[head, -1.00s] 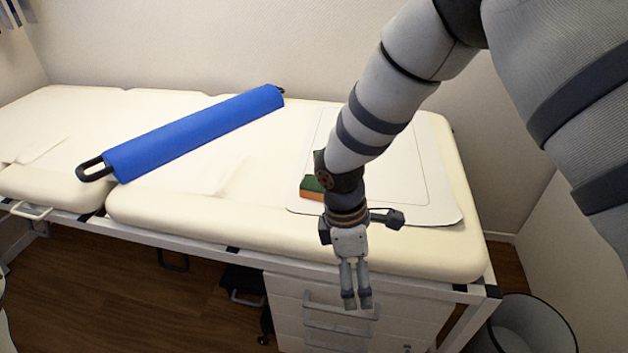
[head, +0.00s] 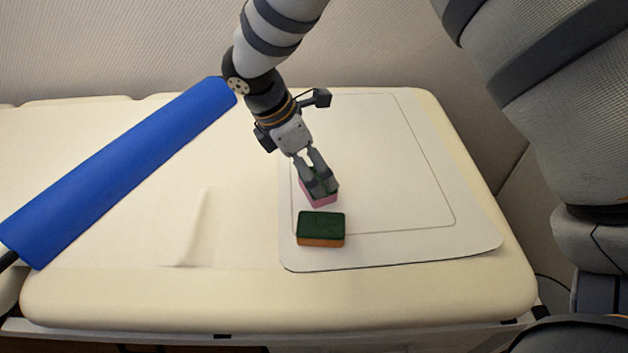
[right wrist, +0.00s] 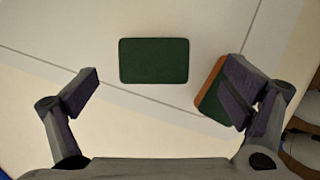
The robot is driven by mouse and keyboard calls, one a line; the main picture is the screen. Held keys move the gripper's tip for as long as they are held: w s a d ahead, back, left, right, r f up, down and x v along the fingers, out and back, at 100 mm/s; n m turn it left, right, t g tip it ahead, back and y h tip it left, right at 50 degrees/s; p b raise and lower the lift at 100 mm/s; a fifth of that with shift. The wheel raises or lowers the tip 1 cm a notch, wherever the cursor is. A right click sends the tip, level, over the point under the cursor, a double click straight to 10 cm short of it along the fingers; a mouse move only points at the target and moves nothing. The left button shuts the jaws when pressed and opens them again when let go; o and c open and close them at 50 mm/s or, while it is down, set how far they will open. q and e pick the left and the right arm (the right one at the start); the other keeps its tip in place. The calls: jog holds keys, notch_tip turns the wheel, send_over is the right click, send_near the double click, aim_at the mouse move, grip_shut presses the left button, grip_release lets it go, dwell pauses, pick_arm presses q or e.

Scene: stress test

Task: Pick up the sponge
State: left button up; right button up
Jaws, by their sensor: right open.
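Two sponges with dark green tops lie on a white mat (head: 400,200). The orange-sided sponge (head: 320,229) is fully visible in the head view. The pink-sided sponge (head: 321,200) lies just behind it, partly covered by my right gripper (head: 319,184), whose fingertips are over it. In the right wrist view, the jaws (right wrist: 163,90) are open and empty. A green sponge top (right wrist: 154,60) shows between and beyond them; the orange-sided sponge (right wrist: 206,98) is partly hidden by the right finger. I cannot tell whether that finger touches it. My left gripper is not in view.
The mat lies on a cream padded couch (head: 120,295). A long blue bolster (head: 125,170) lies diagonally on the couch, left of the mat. The mat is bare to the right of the sponges. A wall stands behind.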

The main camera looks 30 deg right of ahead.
aim_at(319, 179)
jog(key=x, duration=0.4)
jog(key=w+x, duration=0.1)
jog(key=x, duration=0.1)
jog(key=shift+a+f, duration=0.15)
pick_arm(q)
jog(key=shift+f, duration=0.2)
pick_arm(e)
jog(key=c, duration=0.8)
jog(key=shift+c, duration=0.2)
jog(key=shift+r, duration=0.5)
notch_tip(319, 179, up, 3)
jog(key=shift+s+a+r, duration=0.15)
jog(key=shift+s+r, duration=0.05)
pick_arm(q)
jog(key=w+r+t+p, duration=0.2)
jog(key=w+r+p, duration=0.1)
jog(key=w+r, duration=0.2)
jog(key=shift+p, duration=0.3)
pick_arm(e)
jog(key=s+a+r, duration=0.5)
jog(key=s+r, duration=0.3)
jog(key=s, duration=0.4)
jog(key=shift+s+r, duration=0.35)
